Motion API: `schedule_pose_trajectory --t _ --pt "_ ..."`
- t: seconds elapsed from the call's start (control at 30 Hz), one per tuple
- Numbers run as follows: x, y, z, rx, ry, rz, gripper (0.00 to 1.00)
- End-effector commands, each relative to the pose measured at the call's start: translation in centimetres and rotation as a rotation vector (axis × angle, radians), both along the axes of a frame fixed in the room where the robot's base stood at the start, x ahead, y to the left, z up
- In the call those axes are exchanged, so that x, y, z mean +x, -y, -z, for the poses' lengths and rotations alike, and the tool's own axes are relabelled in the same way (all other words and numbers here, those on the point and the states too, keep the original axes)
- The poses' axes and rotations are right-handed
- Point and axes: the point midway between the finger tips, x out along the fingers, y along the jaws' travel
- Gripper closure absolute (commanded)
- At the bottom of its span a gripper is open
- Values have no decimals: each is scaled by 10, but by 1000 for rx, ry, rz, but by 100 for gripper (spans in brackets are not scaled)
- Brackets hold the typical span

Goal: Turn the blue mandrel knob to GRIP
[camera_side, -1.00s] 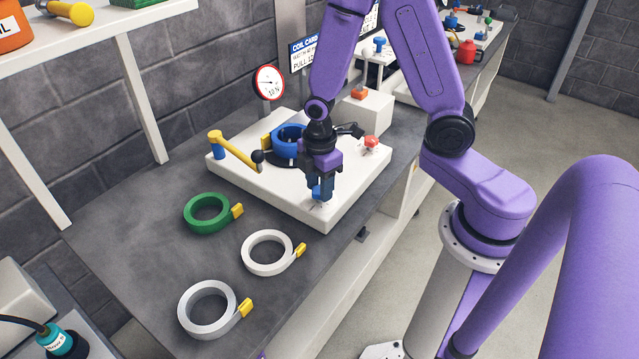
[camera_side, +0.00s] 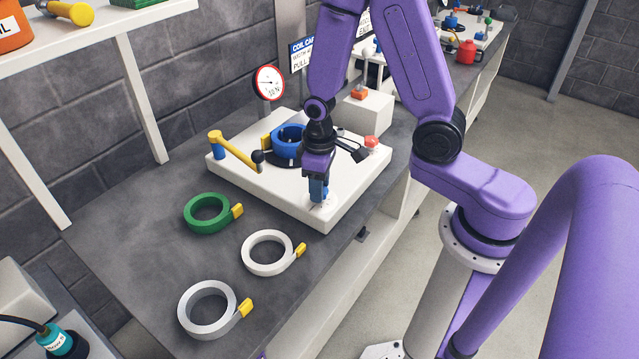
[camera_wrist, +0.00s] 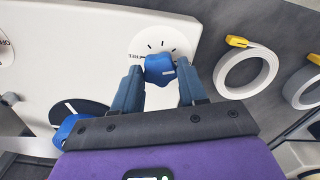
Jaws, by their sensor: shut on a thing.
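The blue mandrel knob (camera_wrist: 159,69) sits on a round white dial with black tick marks (camera_wrist: 172,42) on the white rack plate. In the wrist view my gripper (camera_wrist: 160,78) has one finger on each side of the knob and is shut on it. The white rack plate (camera_side: 240,178) carries a blue coil (camera_side: 289,138) behind the gripper.
A yellow lever arm (camera_side: 236,150) with a black ball end stands left of my gripper. A red knob (camera_side: 371,142) is to the right. Green (camera_side: 190,222), white (camera_side: 250,262) and grey (camera_side: 187,312) strip coils lie on the bench. A round gauge (camera_side: 270,83) stands behind.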

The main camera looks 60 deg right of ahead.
Motion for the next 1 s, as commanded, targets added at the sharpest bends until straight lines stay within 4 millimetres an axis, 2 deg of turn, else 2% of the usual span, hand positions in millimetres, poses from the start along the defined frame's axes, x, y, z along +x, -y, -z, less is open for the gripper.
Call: schedule_pose_trajectory --t 0.4,1.0 --pt "0 0 0 0 0 272 88" --pt "0 1 0 0 -1 348 88"
